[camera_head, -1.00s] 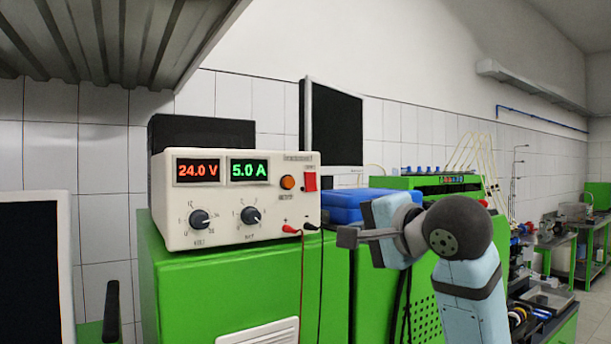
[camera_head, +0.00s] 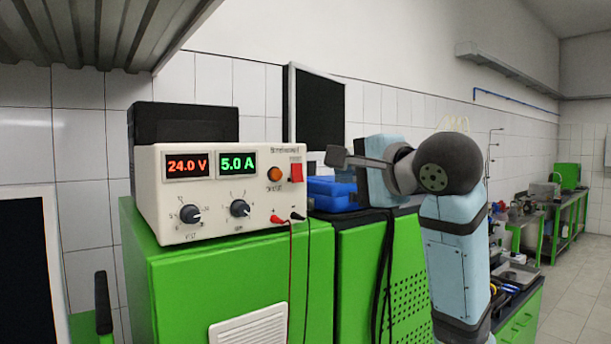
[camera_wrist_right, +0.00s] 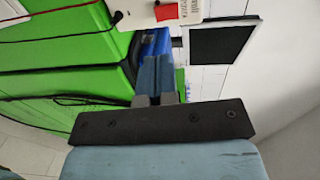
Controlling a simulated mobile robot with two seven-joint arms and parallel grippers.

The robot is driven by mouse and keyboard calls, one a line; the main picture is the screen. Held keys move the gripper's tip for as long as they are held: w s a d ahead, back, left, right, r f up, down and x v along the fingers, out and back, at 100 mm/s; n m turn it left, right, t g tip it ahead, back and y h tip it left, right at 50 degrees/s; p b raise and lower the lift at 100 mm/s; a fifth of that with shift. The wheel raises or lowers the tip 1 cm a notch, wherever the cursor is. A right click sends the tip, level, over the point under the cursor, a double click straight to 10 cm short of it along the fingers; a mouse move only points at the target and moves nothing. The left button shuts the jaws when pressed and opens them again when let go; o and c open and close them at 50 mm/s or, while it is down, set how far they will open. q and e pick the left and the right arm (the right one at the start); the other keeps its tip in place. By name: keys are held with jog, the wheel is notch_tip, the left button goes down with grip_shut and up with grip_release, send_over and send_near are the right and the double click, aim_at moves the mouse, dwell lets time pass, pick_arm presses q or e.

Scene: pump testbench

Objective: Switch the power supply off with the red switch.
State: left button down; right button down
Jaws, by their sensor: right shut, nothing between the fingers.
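The white power supply (camera_head: 215,225) stands on a green cabinet, its displays lit at 24.0 V and 5.0 A. The red switch (camera_head: 296,173) is at the upper right of its front panel, beside a round orange lamp (camera_head: 274,174). In the right wrist view the red switch (camera_wrist_right: 166,12) is at the top edge, on the partly visible power supply (camera_wrist_right: 133,12). My right gripper (camera_head: 332,156) is shut and empty, to the right of the switch and a little higher in the head view, apart from it. In the wrist view its fingers (camera_wrist_right: 156,62) point toward the top. My left gripper is not in view.
A blue box (camera_head: 333,193) lies right of the supply, behind my right gripper. A dark monitor (camera_head: 318,108) stands behind. Red and black leads (camera_head: 290,260) hang from the supply's front. A metal shelf (camera_head: 100,35) overhangs the upper left.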

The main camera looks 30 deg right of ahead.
aim_at(298, 179)
jog(key=w+p, duration=0.1)
jog(key=w, duration=0.2)
jog(key=w+a+p, duration=0.1)
jog(key=w, duration=0.2)
jog(key=w+f+p, duration=0.1)
jog(key=w, duration=0.3)
jog(key=shift+a+f, duration=0.1)
jog(key=shift+a, duration=0.05)
jog(key=shift+w, duration=0.4)
jog(key=shift+w+a+f, duration=0.1)
jog(key=shift+w+f, duration=0.1)
jog(key=shift+w, duration=0.1)
